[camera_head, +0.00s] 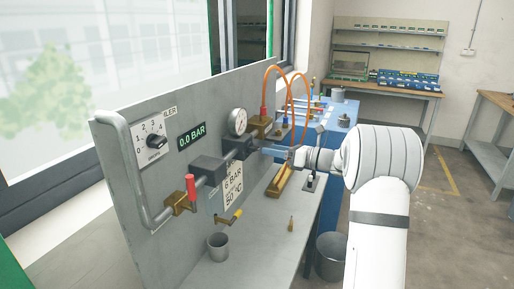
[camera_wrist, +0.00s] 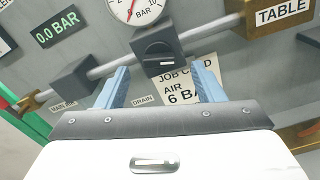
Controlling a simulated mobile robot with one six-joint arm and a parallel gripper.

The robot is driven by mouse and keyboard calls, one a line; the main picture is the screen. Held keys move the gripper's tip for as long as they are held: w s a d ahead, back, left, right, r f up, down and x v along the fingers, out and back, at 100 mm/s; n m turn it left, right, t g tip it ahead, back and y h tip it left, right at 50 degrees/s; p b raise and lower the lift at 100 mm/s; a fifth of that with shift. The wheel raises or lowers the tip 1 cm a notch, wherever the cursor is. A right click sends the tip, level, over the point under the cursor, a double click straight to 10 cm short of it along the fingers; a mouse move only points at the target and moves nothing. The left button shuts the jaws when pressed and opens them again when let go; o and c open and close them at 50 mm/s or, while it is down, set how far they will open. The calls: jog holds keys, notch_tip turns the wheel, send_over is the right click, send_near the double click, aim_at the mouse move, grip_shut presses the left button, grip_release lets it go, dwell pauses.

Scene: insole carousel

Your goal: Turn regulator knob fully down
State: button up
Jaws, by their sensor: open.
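The regulator is a dark block on the grey pipe under the round gauge. Its round black knob (camera_wrist: 158,54) faces me in the wrist view, with a short light mark on its face. In the head view the regulator (camera_head: 239,146) sits on the panel, partly hidden by my gripper. My gripper (camera_wrist: 164,76) has its two blue fingers spread, one each side of the knob and below it in the picture. Nothing is between the fingertips, and I cannot tell how far they are from the knob. In the head view my gripper (camera_head: 268,150) reaches the panel from the right.
A gauge (camera_head: 237,122) stands above the regulator. A display (camera_head: 191,136) reads 0.0 BAR. A selector dial (camera_head: 155,141) and a red-handled valve (camera_head: 190,187) are to the left. A job card (camera_wrist: 186,82) hangs behind the fingers. A grey cup (camera_head: 218,246) stands on the bench.

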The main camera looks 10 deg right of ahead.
aim_at(253, 149)
jog(key=x, duration=0.5)
jog(key=shift+w+a+p, duration=0.1)
jog(key=shift+a+p, duration=0.1)
jog(key=shift+p, duration=0.1)
